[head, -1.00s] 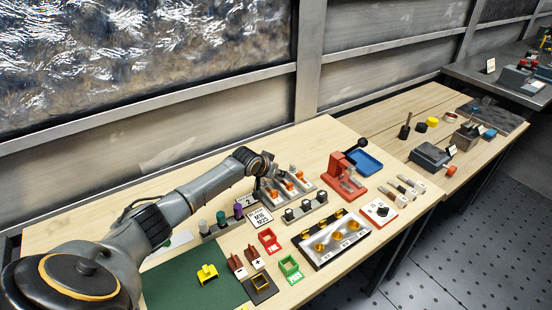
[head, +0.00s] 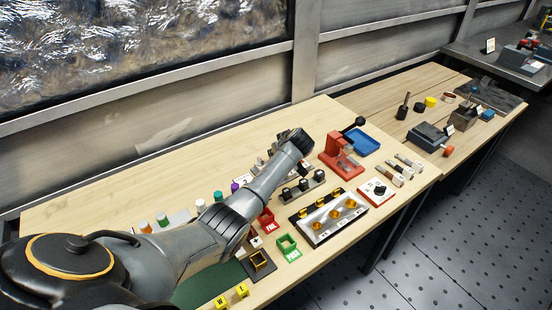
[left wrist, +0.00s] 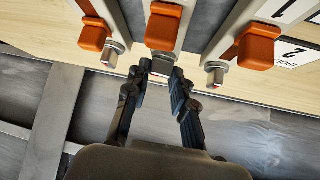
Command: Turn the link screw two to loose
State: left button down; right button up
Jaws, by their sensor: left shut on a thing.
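In the left wrist view three grey link bars with orange blocks run down from the top, each ending in a silver screw. The left screw (left wrist: 112,53) and right screw (left wrist: 215,73) stand free. The middle screw (left wrist: 163,65) sits under the middle orange block (left wrist: 163,27). My left gripper (left wrist: 161,70) has its dark fingertips on either side of this middle screw, shut on it. In the head view my left arm covers most of the link board (head: 259,162), and the fingertips are hidden. My right gripper is not in view.
A red press (head: 340,155) and a blue tray (head: 361,142) stand beyond my wrist. A black-knob block (head: 304,188) and a silver plate with gold parts (head: 332,217) lie close by. A card marked 2 (left wrist: 296,51) is beside the links.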

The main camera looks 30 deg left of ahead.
pick_arm(q)
jog(key=shift+w+d+f+n+g+y+b, duration=0.15)
jog(key=shift+n+g+y+b, duration=0.25)
jog(key=shift+n+g+b, duration=0.8)
jog(key=shift+t+b, duration=0.3)
jog(key=shift+b, duration=0.4)
jog(key=c, duration=1.1)
grip_release()
jog(key=shift+r, duration=0.3)
jog(key=v, duration=1.1)
jog(key=shift+d+r, duration=0.15)
jog(key=shift+d, duration=0.15)
